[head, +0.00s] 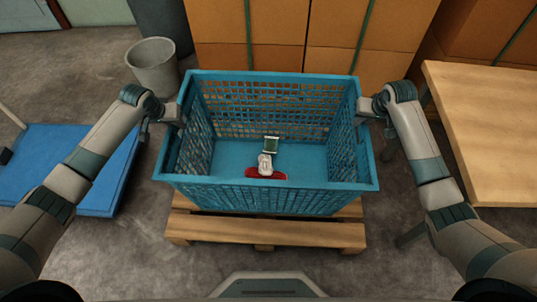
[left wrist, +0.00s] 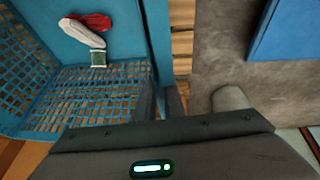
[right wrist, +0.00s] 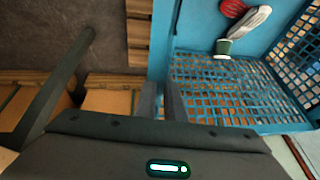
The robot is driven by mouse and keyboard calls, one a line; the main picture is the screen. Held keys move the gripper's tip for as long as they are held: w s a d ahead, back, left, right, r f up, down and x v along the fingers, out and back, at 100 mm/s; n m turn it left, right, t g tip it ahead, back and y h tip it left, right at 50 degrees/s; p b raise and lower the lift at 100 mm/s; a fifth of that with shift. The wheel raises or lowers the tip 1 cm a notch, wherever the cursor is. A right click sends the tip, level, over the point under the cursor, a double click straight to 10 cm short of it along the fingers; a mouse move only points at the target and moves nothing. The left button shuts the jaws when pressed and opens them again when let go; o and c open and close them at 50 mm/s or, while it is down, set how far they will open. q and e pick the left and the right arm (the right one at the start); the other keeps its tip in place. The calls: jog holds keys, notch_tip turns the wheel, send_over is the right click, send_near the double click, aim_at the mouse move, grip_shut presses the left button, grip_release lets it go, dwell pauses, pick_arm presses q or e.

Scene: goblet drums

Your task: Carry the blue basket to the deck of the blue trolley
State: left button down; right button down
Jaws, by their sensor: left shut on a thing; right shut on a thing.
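The blue basket (head: 270,197) is in the middle of the head view, upright, above or on a wooden pallet; I cannot tell whether it touches it. Inside lie a red item (head: 266,174), a whitish item (head: 265,163) and a green-and-white item (head: 271,145). My left gripper (head: 179,117) is shut on the basket's left rim, and my right gripper (head: 363,109) is shut on its right rim. The fingers also show at the basket wall in the left wrist view (left wrist: 160,103) and the right wrist view (right wrist: 160,102). The blue trolley's deck (head: 88,160) is at the left, empty where visible.
The wooden pallet (head: 265,234) lies under the basket. Stacked cardboard boxes (head: 330,35) stand right behind it. A grey bin (head: 153,66) stands at the back left. A wooden table (head: 490,130) is at the right. Grey floor is clear between basket and trolley.

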pick_arm(q)
jog(key=shift+w+r, duration=0.1)
jog(key=shift+r, duration=0.15)
pick_arm(e)
jog(key=shift+w+d+r, duration=0.1)
jog(key=shift+r, duration=0.2)
